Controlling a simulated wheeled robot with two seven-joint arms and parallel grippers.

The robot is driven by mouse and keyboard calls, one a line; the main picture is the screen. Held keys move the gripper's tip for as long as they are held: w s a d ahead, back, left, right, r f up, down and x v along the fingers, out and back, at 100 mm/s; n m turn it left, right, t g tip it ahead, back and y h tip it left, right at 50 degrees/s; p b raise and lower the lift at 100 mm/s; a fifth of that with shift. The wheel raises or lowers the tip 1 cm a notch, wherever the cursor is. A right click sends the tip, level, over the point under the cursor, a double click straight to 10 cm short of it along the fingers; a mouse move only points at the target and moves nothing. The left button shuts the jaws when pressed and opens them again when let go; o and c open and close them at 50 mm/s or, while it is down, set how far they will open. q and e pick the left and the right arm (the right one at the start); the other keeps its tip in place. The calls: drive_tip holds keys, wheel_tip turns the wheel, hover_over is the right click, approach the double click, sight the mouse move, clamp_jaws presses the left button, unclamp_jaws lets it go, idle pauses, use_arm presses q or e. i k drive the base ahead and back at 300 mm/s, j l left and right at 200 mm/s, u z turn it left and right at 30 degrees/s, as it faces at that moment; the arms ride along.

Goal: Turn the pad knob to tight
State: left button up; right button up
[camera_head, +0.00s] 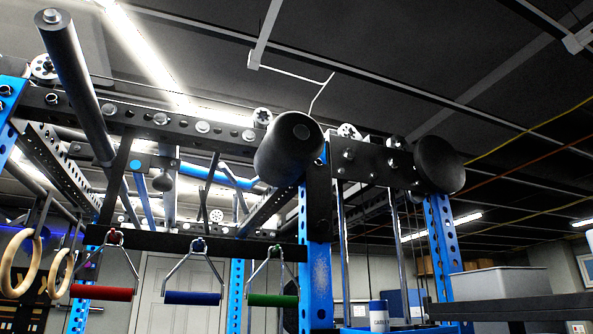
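No gripper of mine is in view. A blue and black gym rack (316,258) fills the middle of the view, seen from below. A large rounded black pad-like end (288,148) sits at its front upright, and a second one (440,165) is further right.
Red (101,292), blue (192,298) and green (273,300) handles hang from the rack. Wooden rings (20,264) hang at the left. A grey bin (500,282) stands on a dark shelf (515,307) at the right, with a white and blue container (379,316) left of it.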

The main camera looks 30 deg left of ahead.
sight(322, 225)
drive_tip(key=i+u, duration=0.2)
drive_tip(key=u, duration=0.3)
drive_tip(key=i+l+u, duration=0.2)
drive_tip(key=u, duration=0.3)
